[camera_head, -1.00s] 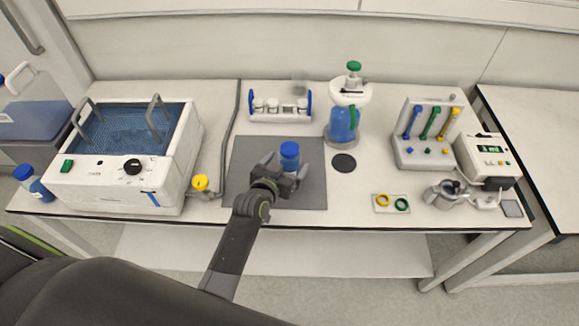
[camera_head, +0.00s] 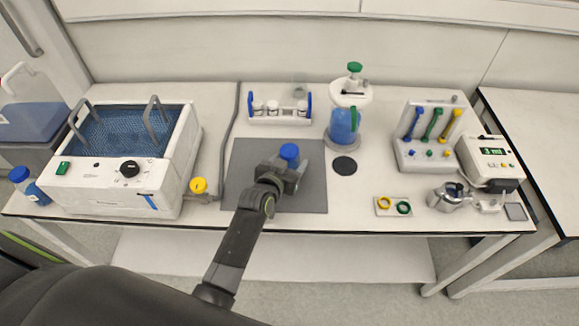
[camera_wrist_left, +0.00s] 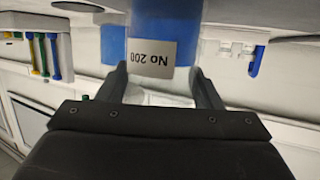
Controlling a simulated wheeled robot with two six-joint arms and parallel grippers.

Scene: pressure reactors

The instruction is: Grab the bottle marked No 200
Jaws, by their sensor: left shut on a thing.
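The bottle marked No 200 has a blue cap (camera_head: 289,152) and stands over the grey mat (camera_head: 300,195) in the head view. In the left wrist view the bottle (camera_wrist_left: 165,25) shows its white label, upside down, reading "No 200". My left gripper (camera_head: 285,172) is around the bottle's body and shut on it. Its two fingers (camera_wrist_left: 160,82) flank the bottle in the wrist view. The bottle's lower body is hidden by the gripper in the head view. My right gripper is not in view.
A white water bath (camera_head: 125,185) stands at the left. A small rack (camera_head: 280,119) is behind the mat, and a blue vessel with a green top (camera_head: 343,125) stands right of it. A tool stand (camera_head: 428,155) and a meter (camera_head: 485,152) are farther right. The mat's right part is clear.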

